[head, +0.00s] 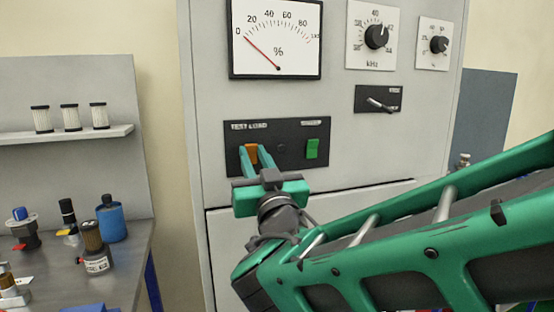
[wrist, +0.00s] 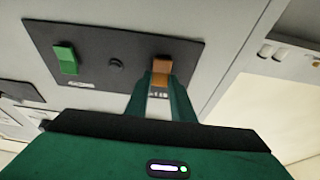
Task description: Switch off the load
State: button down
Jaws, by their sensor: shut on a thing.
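The orange test load switch (head: 251,153) sits at the left of a dark panel (head: 290,131) whose label reads "TEST LOAD". It also shows in the wrist view (wrist: 161,70). My gripper (head: 254,158) is at this switch, its two green fingers shut on it, one on each side. In the wrist view my fingertips (wrist: 160,88) reach the switch's near end. The fingers hide part of the switch, and I cannot tell which way its rocker is tipped.
A green switch (head: 312,148) sits on the same panel to the right. Above are a dial meter (head: 277,38) with its needle near 0, a kHz knob (head: 376,37), a smaller knob (head: 438,44) and a lever (head: 381,104). A bench (head: 125,262) with several parts stands left.

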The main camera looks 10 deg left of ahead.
jog(key=shift+w+d, duration=0.1)
jog(key=c, duration=1.5)
grip_release()
jog(key=shift+s, duration=0.2)
jog(key=v, duration=1)
jog(key=shift+s+d+f, duration=0.15)
